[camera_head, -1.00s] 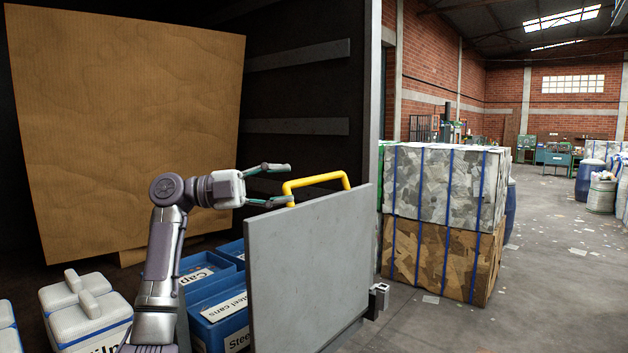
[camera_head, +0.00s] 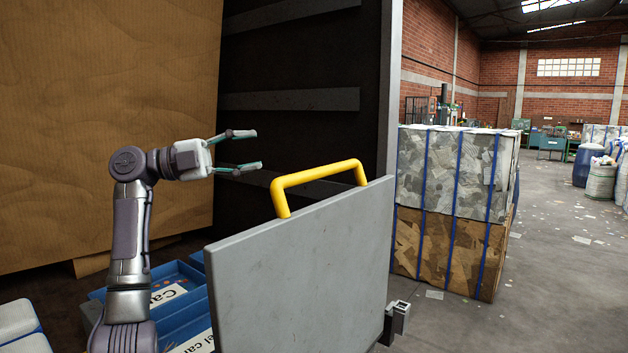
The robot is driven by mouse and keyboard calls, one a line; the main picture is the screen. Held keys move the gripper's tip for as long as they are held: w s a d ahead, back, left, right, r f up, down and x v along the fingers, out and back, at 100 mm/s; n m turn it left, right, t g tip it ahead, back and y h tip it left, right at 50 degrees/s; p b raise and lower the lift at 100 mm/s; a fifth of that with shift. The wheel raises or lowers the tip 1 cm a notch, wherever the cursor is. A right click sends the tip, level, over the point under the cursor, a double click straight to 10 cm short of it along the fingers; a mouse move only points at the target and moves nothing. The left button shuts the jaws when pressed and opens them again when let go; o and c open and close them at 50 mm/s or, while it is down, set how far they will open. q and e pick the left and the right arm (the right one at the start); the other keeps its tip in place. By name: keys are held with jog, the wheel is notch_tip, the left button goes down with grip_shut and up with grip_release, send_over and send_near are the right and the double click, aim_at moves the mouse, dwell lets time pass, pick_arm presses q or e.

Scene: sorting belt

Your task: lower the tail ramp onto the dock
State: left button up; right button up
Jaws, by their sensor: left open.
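The grey tail ramp (camera_head: 310,275) stands upright in front of the dark truck interior. A yellow handle (camera_head: 318,174) arches above its top edge. My left gripper (camera_head: 250,151) is open and empty, with its fingers pointing right. In the picture it is up and to the left of the handle, with a clear gap between them. A small metal latch or bracket (camera_head: 397,318) sits at the ramp's lower right edge. The dock surface in front of the ramp is not clearly in view. My right gripper is not in view.
Blue labelled bins (camera_head: 180,298) and a white container (camera_head: 18,330) are behind and left of the ramp. A large cardboard sheet (camera_head: 100,130) stands at left. Strapped bales (camera_head: 452,215) stand to the right. The floor (camera_head: 555,270) farther right is largely clear.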

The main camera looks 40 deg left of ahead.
pick_arm(q)
jog(key=b, duration=0.6)
send_near(319, 173)
jog(key=s+a, duration=0.2)
jog(key=a, duration=0.2)
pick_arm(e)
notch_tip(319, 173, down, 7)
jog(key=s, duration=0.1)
pick_arm(q)
jog(key=w+f, duration=0.1)
jog(key=p+x, duration=0.3)
jog(key=x, duration=0.3)
jog(key=p+x, duration=0.3)
jog(key=x, duration=0.3)
jog(key=shift+s+d+r+p, duration=0.15)
jog(key=shift+d+r+p, duration=0.05)
jog(key=shift+d+p, duration=0.15)
jog(key=shift+w+d, duration=0.35)
jog(key=shift+w, duration=0.1)
jog(key=shift+w+f, duration=0.1)
jog(key=shift+w, duration=0.05)
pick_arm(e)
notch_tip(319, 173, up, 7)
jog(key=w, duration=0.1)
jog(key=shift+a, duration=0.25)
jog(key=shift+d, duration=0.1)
pick_arm(q)
grip_shut()
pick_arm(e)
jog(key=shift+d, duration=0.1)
